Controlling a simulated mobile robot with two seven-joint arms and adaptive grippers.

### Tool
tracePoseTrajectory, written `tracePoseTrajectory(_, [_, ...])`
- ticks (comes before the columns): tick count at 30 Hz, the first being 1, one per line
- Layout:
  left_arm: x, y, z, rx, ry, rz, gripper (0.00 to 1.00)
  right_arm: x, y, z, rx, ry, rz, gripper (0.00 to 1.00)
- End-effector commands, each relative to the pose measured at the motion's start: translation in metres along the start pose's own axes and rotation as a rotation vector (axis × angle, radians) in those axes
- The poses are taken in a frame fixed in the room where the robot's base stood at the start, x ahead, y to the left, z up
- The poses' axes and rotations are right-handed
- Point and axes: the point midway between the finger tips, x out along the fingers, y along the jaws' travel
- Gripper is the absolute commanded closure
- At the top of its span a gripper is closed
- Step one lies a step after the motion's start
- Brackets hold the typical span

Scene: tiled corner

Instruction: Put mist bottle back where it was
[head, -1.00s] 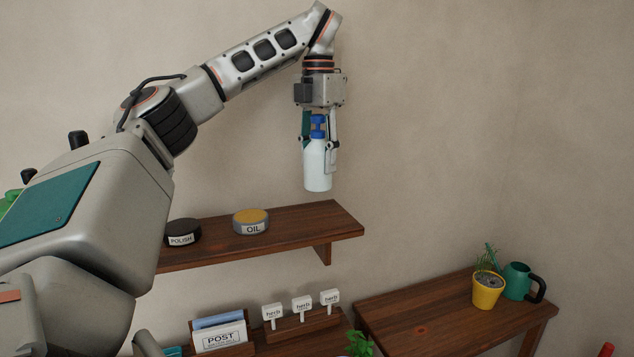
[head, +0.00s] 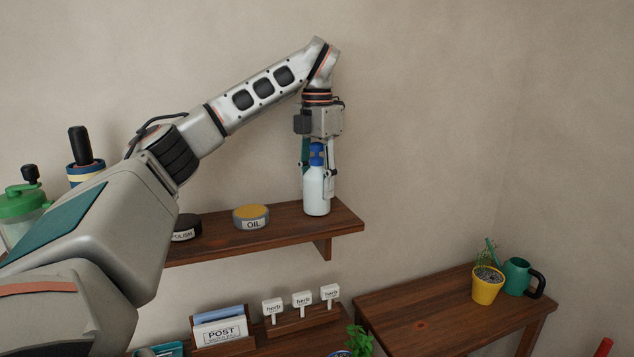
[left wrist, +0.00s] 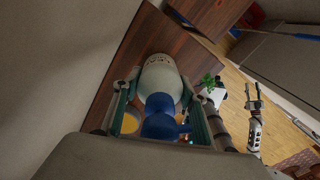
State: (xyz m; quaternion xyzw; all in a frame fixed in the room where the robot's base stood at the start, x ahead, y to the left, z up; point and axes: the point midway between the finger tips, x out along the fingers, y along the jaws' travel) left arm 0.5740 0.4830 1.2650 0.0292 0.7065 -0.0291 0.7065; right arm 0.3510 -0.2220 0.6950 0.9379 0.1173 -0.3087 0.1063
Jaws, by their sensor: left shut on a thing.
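The mist bottle (head: 317,190) is white with a blue spray head and is upright at the right end of the wooden wall shelf (head: 285,232). Its base is at the shelf top; I cannot tell whether it bears its full weight there. My left gripper (head: 318,178) comes from above and is shut on the bottle, with one finger on each side. In the left wrist view the blue head and white body of the bottle (left wrist: 160,90) are between the fingers. My right gripper (left wrist: 254,97) shows small at the right of the left wrist view, its jaws apart.
An OIL tin (head: 251,218) and a POLISH tin (head: 186,228) are on the shelf to the left of the bottle. Below are a POST holder (head: 220,332) and herb signs (head: 302,300). A yellow pot (head: 487,287) and green watering can (head: 517,275) are on the table at right.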

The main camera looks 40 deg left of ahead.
Motion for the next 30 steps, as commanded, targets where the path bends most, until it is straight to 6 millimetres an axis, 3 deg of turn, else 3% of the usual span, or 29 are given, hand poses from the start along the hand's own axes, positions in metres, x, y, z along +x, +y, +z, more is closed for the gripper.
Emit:
tracePoseTrajectory(7, [0.002, 0.000, 0.000, 0.001, 0.000, 0.001, 0.90, 0.000, 0.003, 0.001, -0.005, 0.000, 0.003, 0.60])
tracePoseTrajectory(8, [0.003, 0.000, 0.000, 0.001, 0.000, 0.000, 0.56, 0.000, 0.003, 0.001, -0.005, 0.000, 0.003, 0.60])
tracePoseTrajectory(9, [0.003, 0.000, 0.000, 0.001, 0.000, 0.000, 0.45, 0.000, 0.004, 0.001, -0.005, -0.001, 0.004, 0.60])
tracePoseTrajectory(10, [0.003, 0.000, 0.000, 0.001, 0.000, 0.000, 0.41, 0.000, 0.004, 0.001, -0.005, 0.000, 0.004, 0.60])
tracePoseTrajectory(23, [-0.002, 0.000, 0.000, 0.000, 0.000, 0.000, 0.41, 0.001, 0.001, -0.001, 0.006, 0.001, 0.005, 0.60])
tracePoseTrajectory(30, [-0.030, 0.000, 0.000, -0.001, -0.004, 0.001, 0.41, 0.001, 0.000, -0.001, 0.009, 0.001, 0.005, 0.60])
